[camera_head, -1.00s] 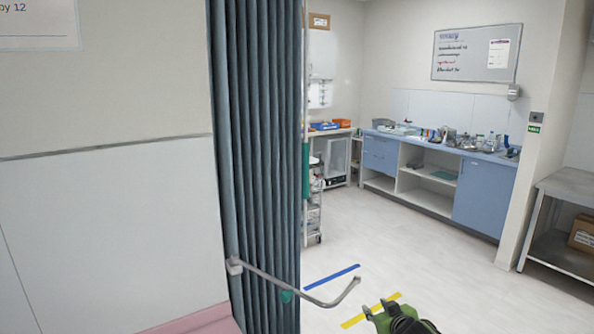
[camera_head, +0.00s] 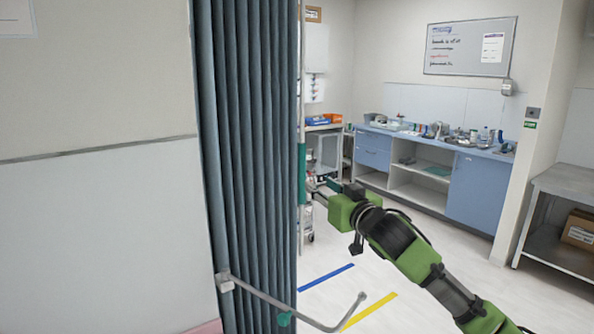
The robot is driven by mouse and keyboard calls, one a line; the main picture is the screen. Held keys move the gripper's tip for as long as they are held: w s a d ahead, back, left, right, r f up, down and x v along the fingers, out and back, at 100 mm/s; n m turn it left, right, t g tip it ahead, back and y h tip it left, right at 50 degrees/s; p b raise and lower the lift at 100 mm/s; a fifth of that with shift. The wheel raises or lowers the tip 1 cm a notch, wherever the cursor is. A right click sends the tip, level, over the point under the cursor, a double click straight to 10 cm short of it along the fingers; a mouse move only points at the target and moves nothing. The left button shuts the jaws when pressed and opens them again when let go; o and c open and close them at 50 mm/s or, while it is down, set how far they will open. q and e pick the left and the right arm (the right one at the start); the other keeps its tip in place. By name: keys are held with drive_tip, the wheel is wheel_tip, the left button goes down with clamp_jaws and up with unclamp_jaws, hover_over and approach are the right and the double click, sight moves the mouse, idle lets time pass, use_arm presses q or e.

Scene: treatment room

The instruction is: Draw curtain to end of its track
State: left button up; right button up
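The blue-grey curtain (camera_head: 245,150) hangs gathered in upright folds beside the wall at left centre. A thin pale rod runs down its right edge, with a teal sleeve (camera_head: 302,172) partway down. My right gripper (camera_head: 318,188) is at the height of the sleeve's lower part, just right of it. Its green and black arm comes in from the lower right. The fingers are small and seen against clutter, so I cannot tell whether they are open or touch the sleeve. The curtain track is out of view above. My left gripper is not in view.
A bent metal rail (camera_head: 290,308) sticks out from the wall across the curtain's lower part. Blue cabinets (camera_head: 475,190) and a metal table (camera_head: 565,182) stand at the back and right. Open floor with blue (camera_head: 326,277) and yellow (camera_head: 370,310) strips lies between.

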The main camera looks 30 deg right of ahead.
sight(304, 172)
drive_tip(key=w+p, duration=0.1)
drive_tip(key=w, duration=0.2)
drive_tip(key=w+p, duration=0.2)
drive_tip(key=w, duration=0.2)
drive_tip(key=w+p, duration=0.1)
drive_tip(key=w, duration=0.2)
drive_tip(key=shift+w+d+r, duration=0.2)
drive_tip(key=shift+w+d, duration=0.15)
drive_tip(key=shift+w, duration=0.05)
drive_tip(key=shift+w+f+p, duration=0.1)
drive_tip(key=shift+w+p, duration=0.35)
drive_tip(key=shift+w, duration=0.45)
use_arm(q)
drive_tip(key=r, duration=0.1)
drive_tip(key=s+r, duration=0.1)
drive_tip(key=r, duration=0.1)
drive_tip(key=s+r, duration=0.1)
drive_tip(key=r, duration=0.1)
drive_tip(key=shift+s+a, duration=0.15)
use_arm(e)
clamp_jaws()
